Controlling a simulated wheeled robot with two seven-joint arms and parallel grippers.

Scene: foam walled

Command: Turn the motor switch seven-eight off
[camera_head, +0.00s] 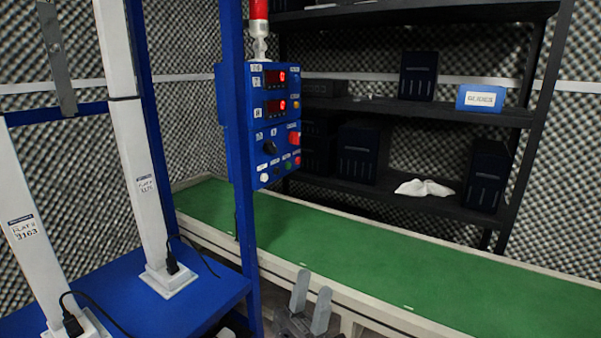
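A blue control box (273,120) is fixed to a blue post left of centre. Its face has two red number displays, labelled 7 (276,77) and 8 (275,106). Below them is a black rotary knob (270,147), with small labels too tiny to read; its exact setting is unclear. A red button (294,138) sits right of the knob, and small buttons lie below. My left gripper (313,283) is at the bottom centre, below the box and in front of the conveyor, fingers apart and empty, touching nothing. My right gripper is out of view.
A green conveyor belt (400,264) with a pale frame runs behind the gripper. A blue table (130,290) with white upright devices stands left. Black shelves (400,105) hold dark boxes, a blue glove box (481,98) and a white cloth (424,188).

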